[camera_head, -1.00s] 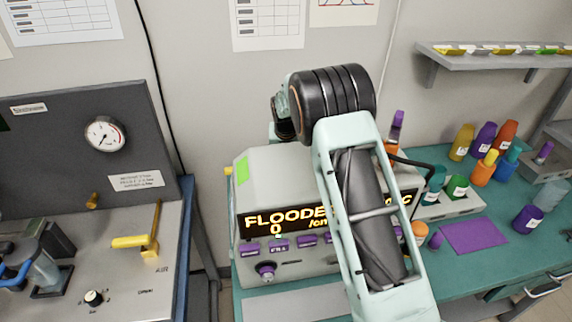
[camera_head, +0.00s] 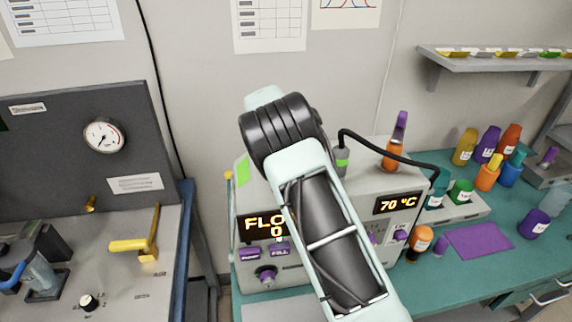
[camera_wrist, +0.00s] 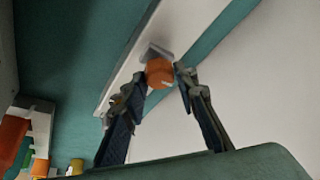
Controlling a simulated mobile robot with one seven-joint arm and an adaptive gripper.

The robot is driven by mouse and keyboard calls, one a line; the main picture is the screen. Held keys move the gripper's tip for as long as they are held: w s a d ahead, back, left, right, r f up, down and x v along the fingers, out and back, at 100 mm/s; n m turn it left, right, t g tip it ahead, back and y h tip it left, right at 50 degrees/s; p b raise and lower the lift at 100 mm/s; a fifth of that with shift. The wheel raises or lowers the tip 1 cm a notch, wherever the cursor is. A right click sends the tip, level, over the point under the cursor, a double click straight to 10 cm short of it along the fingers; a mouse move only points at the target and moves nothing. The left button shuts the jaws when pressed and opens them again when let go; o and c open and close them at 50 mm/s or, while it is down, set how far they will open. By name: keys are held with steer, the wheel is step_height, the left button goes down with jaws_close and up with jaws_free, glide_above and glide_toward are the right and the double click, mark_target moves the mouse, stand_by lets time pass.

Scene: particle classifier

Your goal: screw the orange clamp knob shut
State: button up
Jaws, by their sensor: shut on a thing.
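In the wrist view the orange clamp knob (camera_wrist: 160,73) shows as a small orange cylinder in front of a grey bracket (camera_wrist: 154,52) on a pale strip. My gripper (camera_wrist: 163,84) has its two dark fingers on either side of the knob, shut on it at the tips. How far the knob is screwed in cannot be told. In the head view my arm hides the gripper, and I cannot make out the knob there.
A grey machine (camera_head: 365,235) with lit displays stands behind my arm on the teal bench (camera_head: 480,275). A black hose (camera_head: 385,150) arches over it. Several coloured bottles stand at the right. A grey panel with a gauge (camera_head: 104,135) is at the left.

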stand_by(0.3)
steer(key=o, duration=1.2)
steer(key=shift+c, duration=0.2)
steer(key=v, duration=1.2)
steer(key=shift+w, duration=0.1)
